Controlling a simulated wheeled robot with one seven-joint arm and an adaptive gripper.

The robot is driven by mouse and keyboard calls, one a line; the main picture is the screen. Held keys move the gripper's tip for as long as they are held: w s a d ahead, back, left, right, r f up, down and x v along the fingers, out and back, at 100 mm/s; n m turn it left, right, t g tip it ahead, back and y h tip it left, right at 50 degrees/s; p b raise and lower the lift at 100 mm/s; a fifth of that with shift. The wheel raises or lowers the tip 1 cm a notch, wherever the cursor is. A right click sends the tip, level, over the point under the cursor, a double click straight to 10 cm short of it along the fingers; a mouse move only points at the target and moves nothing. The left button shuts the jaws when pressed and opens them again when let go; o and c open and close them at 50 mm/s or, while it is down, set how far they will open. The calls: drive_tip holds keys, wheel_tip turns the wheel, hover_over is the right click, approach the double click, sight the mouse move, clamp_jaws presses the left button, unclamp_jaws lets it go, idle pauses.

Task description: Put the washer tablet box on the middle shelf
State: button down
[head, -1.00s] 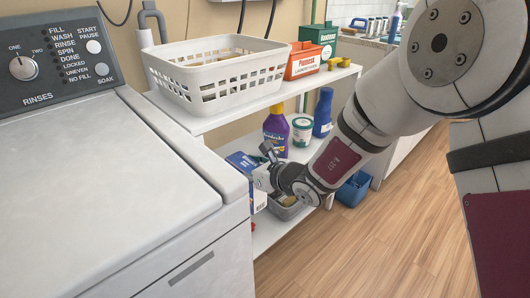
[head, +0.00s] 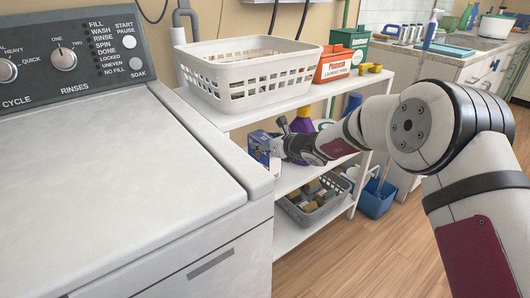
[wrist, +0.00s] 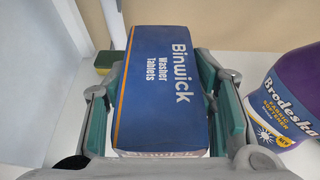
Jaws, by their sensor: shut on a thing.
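The blue washer tablet box (wrist: 158,85) fills the middle of the wrist view between the two fingers of my gripper (wrist: 165,105), which is shut on its sides. In the head view the box (head: 258,146) is at the left end of the shelf unit, beside the washer, with my gripper (head: 276,147) to its right. The box is at the level of the middle shelf (head: 292,176). I cannot tell whether its base touches the shelf, as my gripper and the washer hide it.
A purple fabric softener bottle (wrist: 285,95) stands close to the right of my gripper. A yellow-green sponge (wrist: 104,62) lies behind left. A white basket (head: 250,92) is on the top shelf, a grey basket (head: 312,212) on the bottom one. The washer (head: 120,160) edges the left.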

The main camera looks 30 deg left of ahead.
drive_tip(key=shift+f+b, duration=0.75)
drive_tip(key=shift+f, duration=1.1)
drive_tip(key=c, duration=0.6)
unclamp_jaws()
drive_tip(key=shift+c, duration=0.2)
drive_tip(key=shift+r, duration=0.1)
drive_tip(key=shift+s+d+r, duration=0.1)
drive_tip(key=shift+d+r, duration=0.1)
drive_tip(key=shift+d, duration=0.05)
drive_tip(key=p+v, duration=0.2)
drive_tip(key=v, duration=0.9)
drive_tip(key=shift+d, duration=0.2)
drive_tip(key=shift+r, duration=0.15)
